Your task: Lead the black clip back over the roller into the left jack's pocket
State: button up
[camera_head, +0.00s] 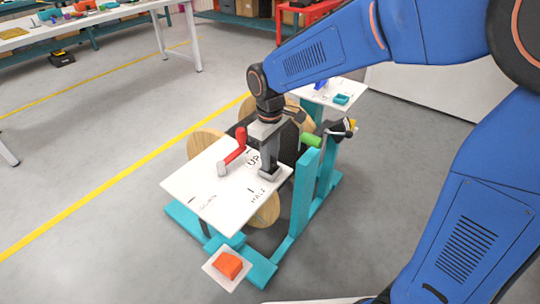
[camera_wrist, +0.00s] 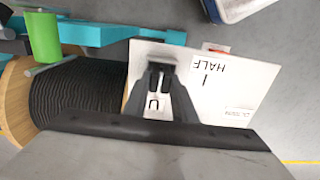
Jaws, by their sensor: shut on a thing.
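My gripper (camera_head: 270,172) is low over the white board (camera_head: 212,192), near the "UP" and "HALF" marks. In the wrist view its two dark fingers (camera_wrist: 161,66) come together over the same board. They are shut on a small dark piece that looks like the black clip, mostly hidden by the fingertips. The green roller (camera_head: 310,140) lies to the right of my gripper, and it also shows at the upper left of the wrist view (camera_wrist: 42,35). I cannot make out the pocket. The teal jack frame (camera_head: 305,190) stands beside and below the board.
A red lever (camera_head: 237,146) rises from the board just left of my gripper. The wooden reel (camera_head: 205,142) is behind the board; its black cable (camera_wrist: 75,97) shows in the wrist view. An orange block (camera_head: 228,264) sits on a small plate in front. The left floor is clear.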

jog(key=o, duration=1.1)
notch_tip(320, 180, up, 17)
jog(key=shift+r, duration=0.2)
jog(key=s+d+m+t, duration=0.1)
jog(key=s+d+m, duration=0.25)
jog(key=d, duration=0.65)
jog(key=s+d+f+m+t, duration=0.1)
jog(key=s+d+f+m, duration=0.1)
jog(key=s+d, duration=0.3)
jog(key=s+d+f+m+t, duration=0.1)
jog(key=s+d+f+m, duration=0.1)
jog(key=s+d+f, duration=0.2)
jog(key=s+d+f+m+t, duration=0.1)
jog(key=s+d+f+m, duration=0.2)
jog(key=s+d, duration=0.5)
jog(key=shift+s+f+t, duration=0.1)
jog(key=shift+f+t, duration=0.05)
jog(key=shift+t, duration=0.25)
